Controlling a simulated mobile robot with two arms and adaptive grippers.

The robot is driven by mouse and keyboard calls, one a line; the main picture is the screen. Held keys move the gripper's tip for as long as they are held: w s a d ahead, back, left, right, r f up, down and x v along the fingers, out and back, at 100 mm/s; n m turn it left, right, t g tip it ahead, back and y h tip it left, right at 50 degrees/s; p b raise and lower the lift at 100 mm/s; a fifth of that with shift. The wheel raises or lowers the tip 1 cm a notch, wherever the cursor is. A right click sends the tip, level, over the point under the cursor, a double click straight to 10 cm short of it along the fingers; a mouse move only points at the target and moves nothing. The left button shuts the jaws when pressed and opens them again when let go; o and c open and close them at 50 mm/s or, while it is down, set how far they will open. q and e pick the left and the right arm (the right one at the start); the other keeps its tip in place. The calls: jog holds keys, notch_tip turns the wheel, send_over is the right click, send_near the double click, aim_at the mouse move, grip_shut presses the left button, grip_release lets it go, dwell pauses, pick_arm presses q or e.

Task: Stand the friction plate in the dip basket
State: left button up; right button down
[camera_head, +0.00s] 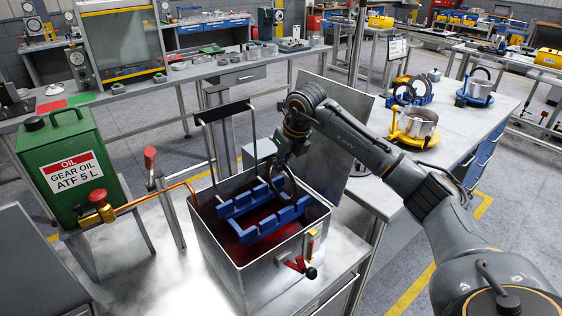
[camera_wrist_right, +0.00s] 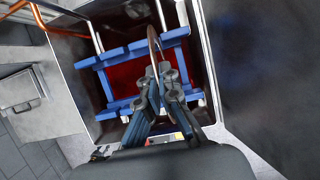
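The friction plate (camera_head: 291,188) is a thin dark ring, standing near upright at the right end of the blue slotted dip basket (camera_head: 235,207). My right gripper (camera_head: 281,165) is above the basket, shut on the plate's upper edge. In the right wrist view the plate (camera_wrist_right: 153,42) shows nearly edge-on between the fingertips (camera_wrist_right: 164,72), over the basket's blue rails (camera_wrist_right: 115,57). The fingers hide part of it; I cannot tell whether its lower edge is seated in a slot. The basket sits in a metal tank (camera_head: 222,248) of red oil. My left gripper is not in view.
A green oil can (camera_head: 72,165) with a copper pipe stands left of the tank. The basket's tall handle (camera_head: 254,135) rises behind it. Red-handled valve (camera_head: 299,266) is on the tank front.

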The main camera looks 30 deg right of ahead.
jog(key=shift+f, duration=0.4)
jog(key=c, duration=1.4)
grip_release()
jog(key=shift+c, duration=0.2)
jog(key=shift+r, duration=0.15)
notch_tip(320, 180, up, 8)
jog(key=p, duration=0.5)
jog(key=shift+s+f, duration=0.1)
jog(key=shift+f, duration=0.1)
